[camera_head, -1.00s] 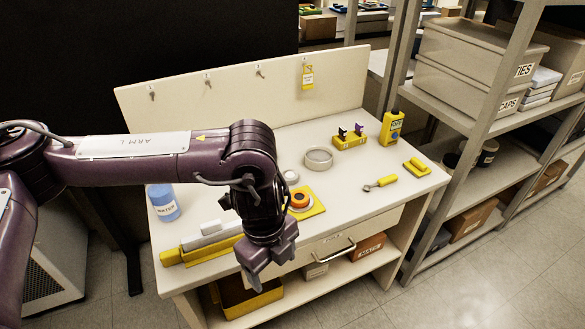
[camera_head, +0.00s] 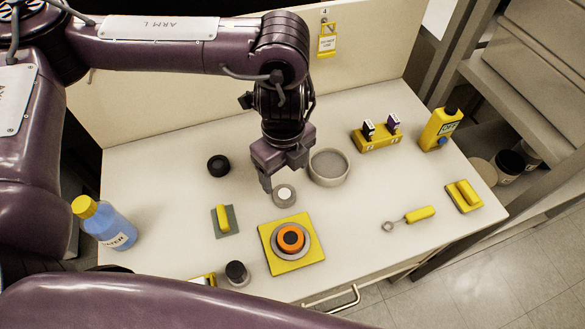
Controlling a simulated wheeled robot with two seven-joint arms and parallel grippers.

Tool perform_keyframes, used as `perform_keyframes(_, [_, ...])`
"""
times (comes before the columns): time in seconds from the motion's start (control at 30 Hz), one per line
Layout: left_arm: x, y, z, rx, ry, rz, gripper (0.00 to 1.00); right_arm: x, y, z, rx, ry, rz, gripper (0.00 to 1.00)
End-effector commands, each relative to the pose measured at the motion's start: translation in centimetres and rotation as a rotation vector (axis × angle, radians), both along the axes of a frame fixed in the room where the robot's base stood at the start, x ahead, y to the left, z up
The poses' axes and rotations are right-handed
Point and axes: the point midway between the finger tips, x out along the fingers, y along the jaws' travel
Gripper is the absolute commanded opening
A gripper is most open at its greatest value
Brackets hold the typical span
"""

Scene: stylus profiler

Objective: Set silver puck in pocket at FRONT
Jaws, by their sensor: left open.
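The silver puck (camera_head: 284,195), a low grey disc with a pale top, sits on the white table just left of and in front of a round grey dish. My left gripper (camera_head: 283,175) is open and empty, pointing down just behind and above the puck; I cannot tell if a finger touches it. A yellow square plate (camera_head: 310,265) lies in front of the puck and carries a grey ring with an orange disc (camera_head: 290,238) in its middle. I see no FRONT label and cannot tell which place is the pocket. My right gripper is out of view.
The round dish (camera_head: 329,167) stands close right of my gripper. A black disc (camera_head: 218,166), a yellow block on a green pad (camera_head: 222,219), a black knob (camera_head: 237,273) and a blue bottle (camera_head: 106,225) stand left. A yellow-handled tool (camera_head: 410,217) lies right.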

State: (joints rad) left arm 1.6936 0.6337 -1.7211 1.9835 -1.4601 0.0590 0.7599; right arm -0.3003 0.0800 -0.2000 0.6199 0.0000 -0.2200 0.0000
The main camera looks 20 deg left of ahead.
Motion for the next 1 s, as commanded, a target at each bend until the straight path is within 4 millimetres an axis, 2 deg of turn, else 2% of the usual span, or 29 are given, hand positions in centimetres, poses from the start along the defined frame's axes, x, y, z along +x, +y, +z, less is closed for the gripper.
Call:
perform_keyframes(0.6, [-0.1,0.2,-7.4,0.000,0.004,0.001,0.72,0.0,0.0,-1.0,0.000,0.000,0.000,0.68])
perform_keyframes(0.9, [0.0,0.2,-7.7,0.000,0.000,0.001,0.72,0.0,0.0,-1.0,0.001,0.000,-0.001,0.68])
perform_keyframes(1.0, [0.0,0.2,-7.7,0.001,0.001,0.001,0.59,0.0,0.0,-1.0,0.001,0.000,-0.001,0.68])
